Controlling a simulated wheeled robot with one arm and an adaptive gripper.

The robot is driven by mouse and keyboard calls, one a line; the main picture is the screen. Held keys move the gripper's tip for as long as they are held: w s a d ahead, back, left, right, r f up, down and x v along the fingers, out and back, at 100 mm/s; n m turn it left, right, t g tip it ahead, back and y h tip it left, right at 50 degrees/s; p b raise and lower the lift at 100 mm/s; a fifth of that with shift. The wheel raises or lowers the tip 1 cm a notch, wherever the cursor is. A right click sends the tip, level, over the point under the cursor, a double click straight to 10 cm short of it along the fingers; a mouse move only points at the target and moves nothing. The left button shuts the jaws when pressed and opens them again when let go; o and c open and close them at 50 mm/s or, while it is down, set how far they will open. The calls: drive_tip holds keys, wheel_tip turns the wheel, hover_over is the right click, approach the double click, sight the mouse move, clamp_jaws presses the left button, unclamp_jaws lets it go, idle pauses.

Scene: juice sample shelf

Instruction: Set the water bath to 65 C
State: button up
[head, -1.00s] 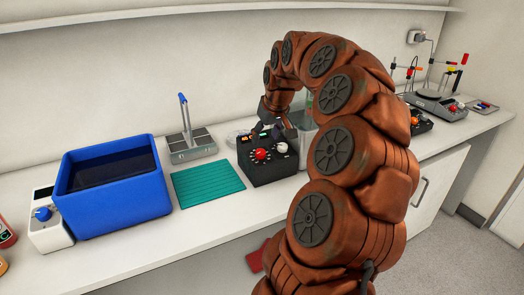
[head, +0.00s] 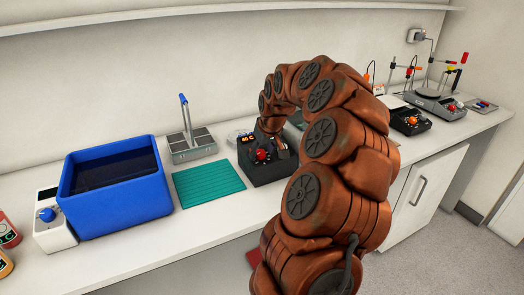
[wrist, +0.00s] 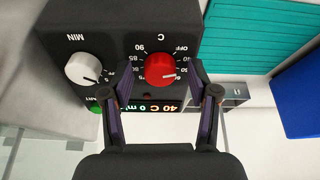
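The black control box (head: 272,171) of the water bath stands on the bench in the head view. The wrist view shows its front upside down, with a red knob (wrist: 160,70) marked C, a white knob (wrist: 83,69) marked MIN, and a lit display (wrist: 152,106) reading 40 C. The red knob's white line points to the right in that view. My gripper (wrist: 160,85) is open, its two fingers on either side of the red knob, with gaps visible. In the head view my gripper (head: 272,147) is over the box. My arm hides much of what lies behind it.
A teal mat (head: 208,183) lies left of the box. A blue tub (head: 120,208) and a white unit with a blue knob (head: 55,232) stand further left. A grey rack (head: 193,148) is behind the mat. Other instruments (head: 410,121) stand on the right.

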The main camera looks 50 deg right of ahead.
clamp_jaws()
idle(0.3)
drive_tip(key=shift+f+b, duration=0.1)
drive_tip(key=shift+b, duration=0.25)
drive_tip(key=shift+f+m+b, duration=0.2)
drive_tip(key=shift+m+b, duration=0.4)
drive_tip(key=shift+b, duration=0.25)
drive_tip(key=m+b, duration=0.2)
drive_tip(key=b, duration=0.1)
drive_tip(key=shift+b, duration=0.35)
drive_tip(key=m+b, duration=0.4)
drive_tip(key=b, duration=0.1)
drive_tip(key=shift+w+a+m+g+h, duration=0.1)
drive_tip(key=shift+m+g+h, duration=0.2)
drive_tip(key=shift+m+h, duration=0.1)
drive_tip(key=m+b, duration=0.1)
drive_tip(key=m, duration=0.1)
drive_tip(key=m+b, duration=0.2)
drive_tip(key=shift+w+r+m+g, duration=0.1)
drive_tip(key=shift+r+m+g, duration=0.1)
drive_tip(key=shift+m+g, duration=0.15)
drive_tip(key=m+b, duration=0.1)
drive_tip(key=m, duration=0.4)
drive_tip(key=shift+r+g+b, duration=0.1)
drive_tip(key=shift+g+b, duration=0.2)
drive_tip(key=shift+g, duration=0.05)
drive_tip(key=shift+m, duration=0.25)
